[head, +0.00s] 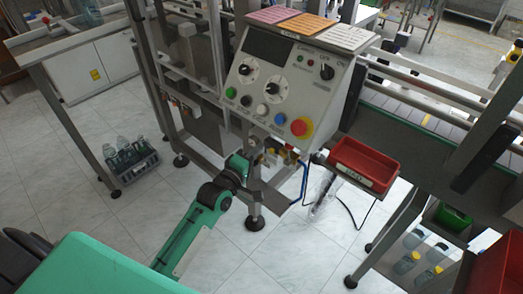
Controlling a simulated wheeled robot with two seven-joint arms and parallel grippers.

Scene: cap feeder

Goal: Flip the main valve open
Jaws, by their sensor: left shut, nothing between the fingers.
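A small cluster of brass-coloured fittings (271,157) sits under the control panel, with a blue hose (304,184) hanging from its right side. This looks like the main valve area. The valve's handle is too small and too covered to tell its position. My left gripper (259,160) is shut and empty, at the left side of the fittings. I cannot tell whether it touches them. My green left arm reaches up to it from the bottom of the head view. My right gripper is not in view.
The control panel (262,91), with knobs and a red emergency button (301,127), overhangs the fittings. A red bin (365,163) sticks out to the right. A metal frame leg (255,205) stands below. A crate of bottles (128,160) lies on the floor at left.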

